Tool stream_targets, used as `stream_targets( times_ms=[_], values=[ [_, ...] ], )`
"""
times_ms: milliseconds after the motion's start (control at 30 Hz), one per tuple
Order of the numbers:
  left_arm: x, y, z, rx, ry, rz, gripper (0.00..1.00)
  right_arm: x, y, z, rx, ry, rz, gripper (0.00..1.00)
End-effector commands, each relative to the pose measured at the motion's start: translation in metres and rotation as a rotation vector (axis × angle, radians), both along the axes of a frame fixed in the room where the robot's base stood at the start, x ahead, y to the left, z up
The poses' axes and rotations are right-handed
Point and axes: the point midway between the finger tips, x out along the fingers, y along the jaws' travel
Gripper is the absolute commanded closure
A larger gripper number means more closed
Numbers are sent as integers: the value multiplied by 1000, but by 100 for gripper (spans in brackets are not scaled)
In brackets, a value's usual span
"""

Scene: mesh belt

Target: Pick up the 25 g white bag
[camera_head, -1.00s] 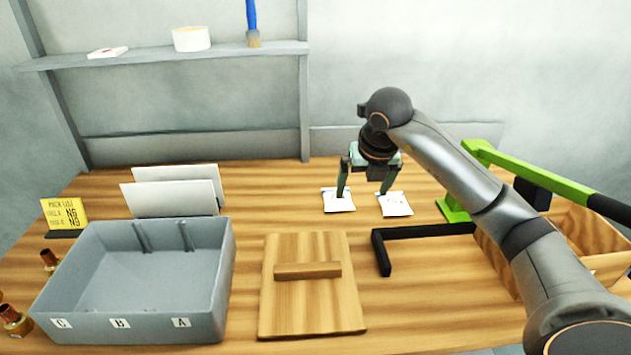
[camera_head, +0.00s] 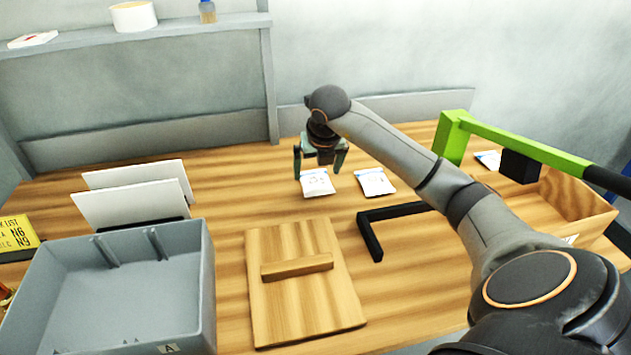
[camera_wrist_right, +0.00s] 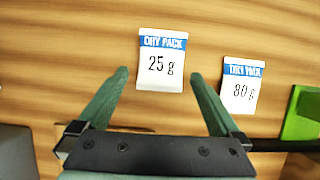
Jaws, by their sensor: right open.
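The 25 g white bag (camera_head: 317,184) lies flat on the wooden table. In the right wrist view the bag (camera_wrist_right: 162,64) has a blue "DRY PACK" band and reads "25 g". My right gripper (camera_head: 319,172) is open and empty, pointing down by this bag. In the right wrist view the two fingertips of the right gripper (camera_wrist_right: 160,76) appear on either side of the bag, with no contact visible. Its exact height over the bag is hard to tell. A similar bag marked 80 g (camera_wrist_right: 242,86) lies to the right, also in the head view (camera_head: 375,183). My left gripper is not in view.
A black L-shaped bar (camera_head: 371,238) and a green arm fixture (camera_head: 452,138) stand to the right. Another white packet (camera_head: 488,160) lies behind the fixture. A wooden board with a handle (camera_head: 290,310) and a grey bin (camera_head: 207,290) are in front and left.

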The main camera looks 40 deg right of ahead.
Motion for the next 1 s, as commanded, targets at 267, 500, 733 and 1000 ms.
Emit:
stream_targets(
  times_ms=[267,500,733,1000],
  values=[
    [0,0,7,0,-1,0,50,15,-11,-36,4,4,-1,0],
    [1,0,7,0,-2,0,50,18,-13,-43,0,0,0,0],
    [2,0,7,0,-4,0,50,18,-13,-43,0,1,0,15],
    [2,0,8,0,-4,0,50,18,-13,-43,0,0,-1,45]
  ],
)
